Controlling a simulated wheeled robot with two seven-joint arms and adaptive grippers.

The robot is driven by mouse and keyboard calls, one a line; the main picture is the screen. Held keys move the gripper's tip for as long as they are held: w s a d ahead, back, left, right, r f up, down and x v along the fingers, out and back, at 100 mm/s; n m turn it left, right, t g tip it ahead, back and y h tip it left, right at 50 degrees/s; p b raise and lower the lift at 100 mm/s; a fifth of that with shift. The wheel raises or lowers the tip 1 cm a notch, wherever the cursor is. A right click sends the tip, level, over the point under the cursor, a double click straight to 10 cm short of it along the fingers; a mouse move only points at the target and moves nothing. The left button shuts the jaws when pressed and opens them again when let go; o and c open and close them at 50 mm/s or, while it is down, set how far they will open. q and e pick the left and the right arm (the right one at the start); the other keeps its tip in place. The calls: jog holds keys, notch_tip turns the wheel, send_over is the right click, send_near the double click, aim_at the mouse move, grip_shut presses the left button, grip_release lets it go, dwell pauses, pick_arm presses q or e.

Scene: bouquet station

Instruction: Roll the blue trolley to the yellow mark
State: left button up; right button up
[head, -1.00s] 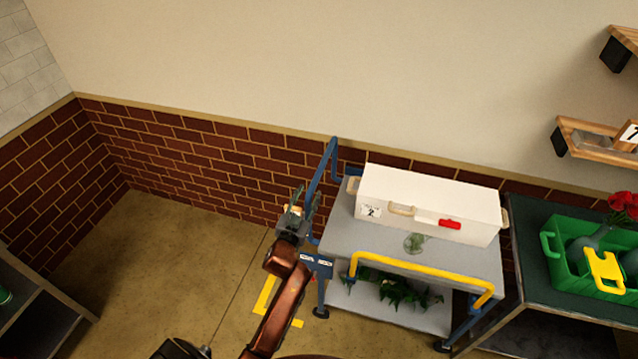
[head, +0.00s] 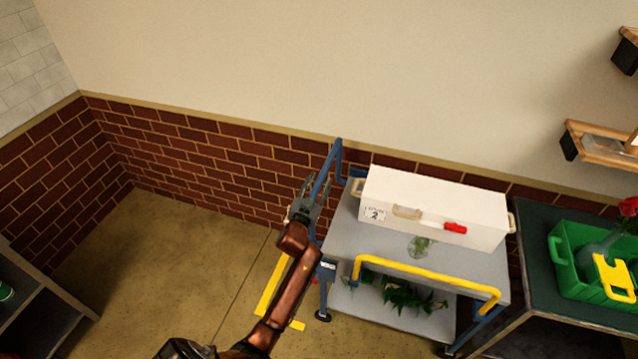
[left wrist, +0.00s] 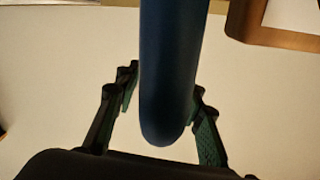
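The blue trolley (head: 338,225) stands against the brick wall, with grey decks and a blue upright push handle (head: 338,160) at its left end. My left gripper (head: 312,187) is at this handle. In the left wrist view the blue handle bar (left wrist: 168,75) runs between the open fingers of my left gripper (left wrist: 160,95), with a gap visible on the left side. The yellow mark (head: 271,286) is a taped corner on the floor, left of the trolley and partly hidden by my left arm. My right gripper is out of view.
A white case (head: 430,205) sits on the top deck, with greenery (head: 395,292) on the lower one. A yellow rail (head: 425,273) runs along the front. A dark bench with a green crate (head: 570,265) stands close on the right. Floor (head: 170,250) on the left is clear.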

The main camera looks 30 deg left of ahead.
pick_arm(q)
jog(key=shift+c, duration=0.4)
grip_shut()
